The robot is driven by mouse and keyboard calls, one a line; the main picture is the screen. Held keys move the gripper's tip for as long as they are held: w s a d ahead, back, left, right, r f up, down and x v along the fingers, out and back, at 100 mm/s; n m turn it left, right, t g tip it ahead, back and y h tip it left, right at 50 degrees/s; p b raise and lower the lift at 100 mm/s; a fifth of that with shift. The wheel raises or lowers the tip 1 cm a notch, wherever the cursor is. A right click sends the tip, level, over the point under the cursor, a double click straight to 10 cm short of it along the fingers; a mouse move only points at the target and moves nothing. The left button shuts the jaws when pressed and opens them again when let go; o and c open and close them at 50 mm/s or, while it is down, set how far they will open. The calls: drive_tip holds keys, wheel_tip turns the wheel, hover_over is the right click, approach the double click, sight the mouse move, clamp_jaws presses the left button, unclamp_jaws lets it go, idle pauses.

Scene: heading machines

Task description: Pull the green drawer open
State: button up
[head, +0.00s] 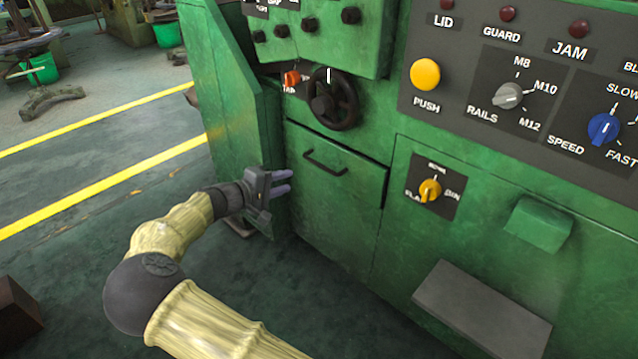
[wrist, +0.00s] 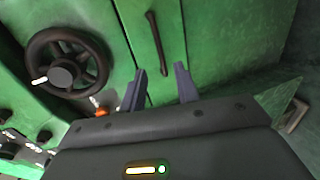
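The green drawer (head: 334,192) is in the machine's front, under the black handwheel, and looks shut. Its dark bar handle (head: 325,164) runs across the upper part of its face in the head view. My gripper (head: 284,182) is to the left of the handle and apart from it, with its fingers pointing toward the machine. In the wrist view the two fingers of my gripper (wrist: 161,84) stand apart with nothing between them. The handle (wrist: 154,44) shows beyond the fingertips there, and the drawer face (wrist: 166,70) lies behind them.
A black handwheel (head: 333,99) and an orange knob (head: 291,78) sit just above the drawer. A green side panel (head: 228,100) stands left of it. A grey plate (head: 483,308) juts out at lower right. The floor in front of the drawer is clear apart from my arm.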

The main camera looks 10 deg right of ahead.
drive_tip(key=shift+w+a+t, duration=0.2)
drive_tip(key=shift+a+t, duration=0.2)
drive_tip(key=shift+a, duration=0.55)
drive_tip(key=shift+f, duration=0.1)
drive_tip(key=b, duration=0.6)
approach(320, 165)
drive_tip(key=f+x, duration=0.1)
drive_tip(key=x, duration=0.9)
drive_tip(key=shift+w+r, duration=0.2)
drive_tip(key=shift+w, duration=0.2)
drive_tip(key=shift+c, duration=0.3)
